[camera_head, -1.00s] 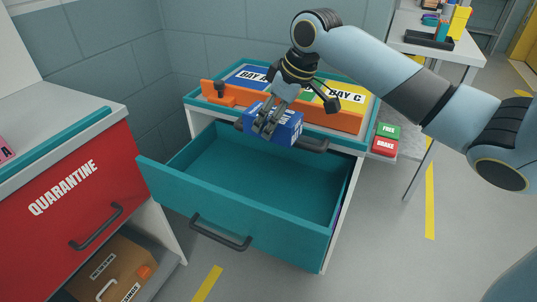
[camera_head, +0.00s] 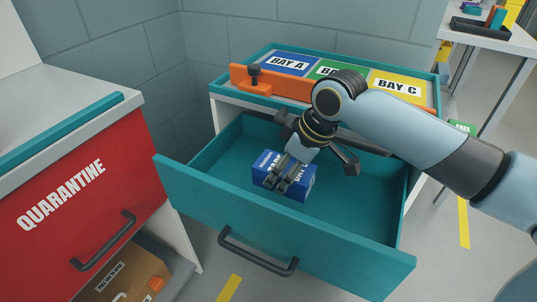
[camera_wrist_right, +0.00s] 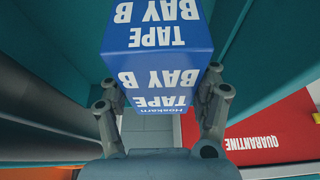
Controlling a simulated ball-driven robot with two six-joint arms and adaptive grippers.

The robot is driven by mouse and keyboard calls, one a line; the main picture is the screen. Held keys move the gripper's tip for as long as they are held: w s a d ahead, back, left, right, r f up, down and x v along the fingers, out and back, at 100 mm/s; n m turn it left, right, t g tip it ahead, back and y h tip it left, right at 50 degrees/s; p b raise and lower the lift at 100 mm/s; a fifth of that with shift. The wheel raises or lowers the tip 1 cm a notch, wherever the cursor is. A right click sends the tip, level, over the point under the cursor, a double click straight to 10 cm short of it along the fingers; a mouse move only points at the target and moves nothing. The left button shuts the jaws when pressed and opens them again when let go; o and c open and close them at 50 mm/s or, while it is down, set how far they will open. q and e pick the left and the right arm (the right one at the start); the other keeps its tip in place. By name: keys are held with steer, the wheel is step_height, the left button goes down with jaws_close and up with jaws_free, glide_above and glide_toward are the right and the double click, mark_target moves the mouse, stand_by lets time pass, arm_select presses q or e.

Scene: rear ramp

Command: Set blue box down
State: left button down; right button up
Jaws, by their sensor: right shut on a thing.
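The blue box (camera_head: 288,184) has white lettering. In the right wrist view its faces (camera_wrist_right: 157,58) read "TAPE BAY B". My right gripper (camera_head: 278,178) is shut on it; in the wrist view the fingers (camera_wrist_right: 163,103) press on both sides of the box. The box is inside the open teal drawer (camera_head: 358,222), within its walls. Whether the box touches the drawer floor cannot be told. My left gripper is not in view.
Above the drawer, the cabinet top has bays A (camera_head: 290,64), B and C (camera_head: 398,88) behind an orange bar (camera_head: 282,84). A red "QUARANTINE" cabinet (camera_head: 75,205) stands at the left. The drawer's right part is clear.

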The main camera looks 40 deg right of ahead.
steer(key=w+f+b, duration=0.1)
steer(key=w+f, duration=0.1)
steer(key=w, duration=0.1)
steer(key=w+a+f, duration=0.1)
steer(key=w+f, duration=0.1)
steer(key=w, duration=0.1)
steer(key=w+f+b, duration=0.1)
steer(key=w+f, duration=0.1)
steer(key=w, duration=0.1)
steer(key=shift+w+a+b, duration=0.3)
steer(key=shift+w+a, duration=0.05)
steer(key=shift+w, duration=0.05)
step_height(320, 180, down, 4)
steer(key=shift+b, duration=0.65)
steer(key=shift+r, duration=0.1)
steer(key=o, duration=1.4)
steer(key=shift+c, duration=0.2)
steer(key=p+v, duration=0.2)
steer(key=v, duration=0.5)
steer(key=shift+s+r, duration=0.15)
steer(key=shift+r, duration=0.05)
